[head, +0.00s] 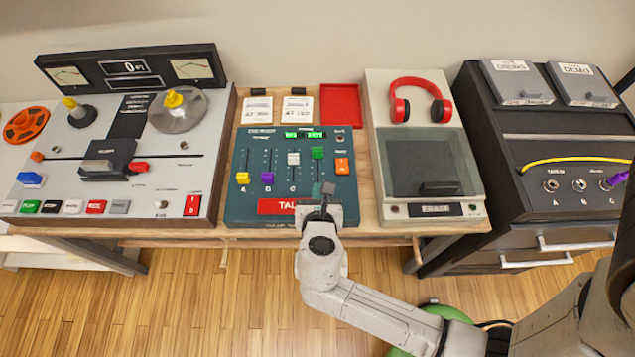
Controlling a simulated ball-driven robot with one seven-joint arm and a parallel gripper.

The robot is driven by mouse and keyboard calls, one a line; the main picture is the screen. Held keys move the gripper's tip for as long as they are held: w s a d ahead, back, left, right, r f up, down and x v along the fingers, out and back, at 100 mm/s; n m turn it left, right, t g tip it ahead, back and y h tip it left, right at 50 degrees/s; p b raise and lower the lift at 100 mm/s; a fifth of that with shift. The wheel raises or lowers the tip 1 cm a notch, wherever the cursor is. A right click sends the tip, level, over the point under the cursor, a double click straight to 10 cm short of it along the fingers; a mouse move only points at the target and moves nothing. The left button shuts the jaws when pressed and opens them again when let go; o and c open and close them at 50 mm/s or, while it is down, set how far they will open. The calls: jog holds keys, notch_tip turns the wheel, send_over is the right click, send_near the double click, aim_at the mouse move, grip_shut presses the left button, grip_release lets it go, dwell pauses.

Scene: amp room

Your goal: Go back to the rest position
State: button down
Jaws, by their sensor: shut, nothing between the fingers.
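My gripper (325,199) is at the front right corner of the teal mixer (247,209), near the right end of its red bar marked TAL. It is shut and empty. Its wrist hides the mixer's front right corner, and I cannot tell whether the fingertips touch the panel. My arm reaches in from the lower right, over the floor in front of the table. The mixer has yellow, purple, white and green sliders, an orange button and a lit green display.
A tape machine (185,150) stands on the left. A grey box with a dark window (425,155) and red headphones (405,84) is right of the mixer. A black amp cabinet (500,130) stands far right. A red tray (340,104) lies behind the mixer.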

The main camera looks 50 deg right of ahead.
jog(key=shift+s+a+r, duration=0.15)
jog(key=s+d+m+g, duration=0.1)
jog(key=m, duration=0.2)
jog(key=s+d+m+g, duration=0.1)
jog(key=m, duration=0.1)
jog(key=s+d+f+m+y, duration=0.1)
jog(key=s+m, duration=0.1)
jog(key=m, duration=0.1)
jog(key=shift+d+m+g, duration=0.1)
jog(key=shift+m+g, duration=0.2)
jog(key=shift+g, duration=0.1)
jog(key=s+m, duration=0.1)
jog(key=m, duration=0.1)
jog(key=s+m+g+y, duration=0.1)
jog(key=m, duration=0.1)
jog(key=s+m+y, duration=0.1)
jog(key=m, duration=0.1)
jog(key=shift+s+d+f+g+b, duration=0.1)
jog(key=shift+s+f+g+b, duration=0.05)
jog(key=shift+f+g+b, duration=0.2)
jog(key=s+a+r+m+g+y, duration=0.1)
jog(key=s+a+m+y, duration=0.4)
jog(key=m, duration=0.6)
jog(key=shift+s+m+g+y, duration=0.15)
jog(key=shift+m+g+y, duration=0.3)
jog(key=shift+y, duration=0.15)
